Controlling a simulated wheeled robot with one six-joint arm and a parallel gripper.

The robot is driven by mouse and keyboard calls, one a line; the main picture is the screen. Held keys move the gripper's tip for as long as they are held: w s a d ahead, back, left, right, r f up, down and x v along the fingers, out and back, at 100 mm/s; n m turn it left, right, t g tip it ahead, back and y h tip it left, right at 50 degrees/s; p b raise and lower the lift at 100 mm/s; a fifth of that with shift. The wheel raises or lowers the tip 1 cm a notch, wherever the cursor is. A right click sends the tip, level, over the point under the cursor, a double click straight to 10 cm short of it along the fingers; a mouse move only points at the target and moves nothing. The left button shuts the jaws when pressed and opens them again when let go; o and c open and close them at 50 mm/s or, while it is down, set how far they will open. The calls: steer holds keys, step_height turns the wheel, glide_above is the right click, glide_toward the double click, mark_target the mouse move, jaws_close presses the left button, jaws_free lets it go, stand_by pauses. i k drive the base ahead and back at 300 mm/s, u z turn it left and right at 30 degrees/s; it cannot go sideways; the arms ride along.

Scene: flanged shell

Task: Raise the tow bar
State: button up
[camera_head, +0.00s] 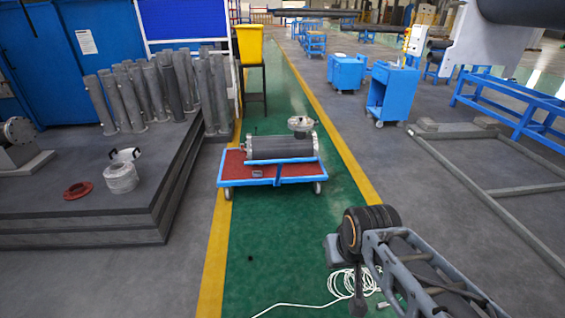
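A low blue-edged cart (232,181) with a red deck stands on the green floor lane. A short, dark, upright piece (278,176) shows at the middle of its near edge. It may be the tow bar, but it is too small to tell how it sits. My arm (410,262) reaches in from the lower right, with a dark ribbed joint nearest the cart. A dark part (357,292) hangs below that joint, well apart from the cart. I cannot make out gripper fingers or anything held.
A dark flanged cylinder (280,147) lies on the cart. A grey platform (110,222) with upright tubes stands left, and a grey floor frame (490,187) lies right. A white cable (340,288) lies near my arm. Green floor before the cart is mostly clear.

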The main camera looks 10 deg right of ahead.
mark_target(280, 161)
steer(key=u, duration=0.25)
steer(key=i, duration=2.5)
